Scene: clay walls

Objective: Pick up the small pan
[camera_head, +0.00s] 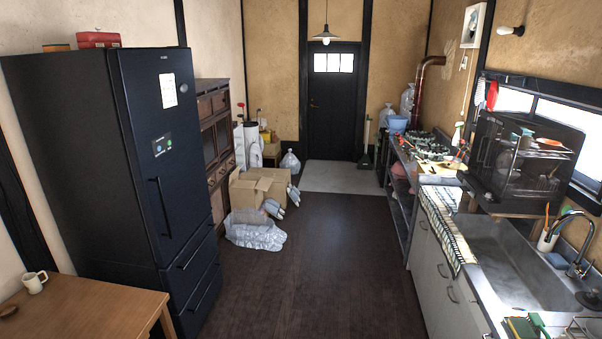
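I cannot make out a small pan for certain in the head view. The far end of the right-hand counter (406,160) carries a dark stove-like area (428,146) with several small items, too small to tell apart. Neither of my grippers shows in this view.
A black fridge (125,140) and a wooden table (85,305) with a white mug (34,282) stand at left. Cardboard boxes (252,190) and a clear plastic bag (255,233) lie beyond. A sink (500,262) and a dark dish cabinet (490,150) are at right. The middle floor (325,260) is clear.

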